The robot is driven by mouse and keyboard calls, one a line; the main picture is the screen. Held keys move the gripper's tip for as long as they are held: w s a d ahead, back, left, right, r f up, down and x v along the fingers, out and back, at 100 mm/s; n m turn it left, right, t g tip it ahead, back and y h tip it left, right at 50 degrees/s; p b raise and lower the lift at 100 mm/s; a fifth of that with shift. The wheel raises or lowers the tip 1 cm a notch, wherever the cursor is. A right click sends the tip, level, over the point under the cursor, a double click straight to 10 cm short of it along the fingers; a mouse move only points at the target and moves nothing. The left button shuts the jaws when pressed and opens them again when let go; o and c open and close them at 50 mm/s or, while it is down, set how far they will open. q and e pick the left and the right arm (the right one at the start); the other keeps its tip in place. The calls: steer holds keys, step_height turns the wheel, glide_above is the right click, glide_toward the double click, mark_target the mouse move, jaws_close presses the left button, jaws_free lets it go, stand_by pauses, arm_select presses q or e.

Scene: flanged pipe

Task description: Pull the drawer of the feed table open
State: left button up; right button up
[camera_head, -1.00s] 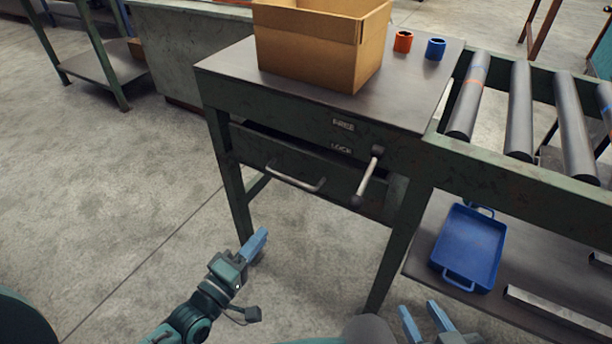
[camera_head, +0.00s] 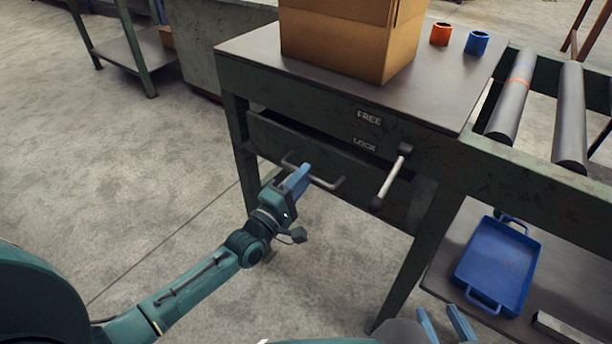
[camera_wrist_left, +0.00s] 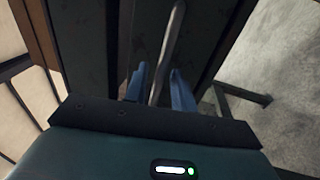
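The green feed table (camera_head: 232,78) has a dark green drawer (camera_head: 268,137) under its top, with a dark gap along its upper edge. A bent metal bar handle (camera_head: 328,184) is on the drawer front and shows in the left wrist view (camera_wrist_left: 170,45). My left gripper (camera_head: 301,174) is at the handle; in the left wrist view its blue fingers (camera_wrist_left: 160,88) are apart, with the bar between them. Contact is not clear. A lever (camera_head: 390,178) beside the FREE and LOCK labels points down and toward me. My right gripper (camera_head: 446,322) is open and empty at the bottom edge.
A cardboard box (camera_head: 335,45), an orange ring (camera_head: 440,35) and a blue ring (camera_head: 477,43) stand on the table. A roller conveyor (camera_head: 570,115) joins at right, with a blue tray (camera_head: 497,265) on the shelf below. Floor before the drawer is clear.

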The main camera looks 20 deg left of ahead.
arm_select(q)
steer(key=shift+x, duration=0.75)
steer(key=shift+c, duration=0.4)
jaws_close()
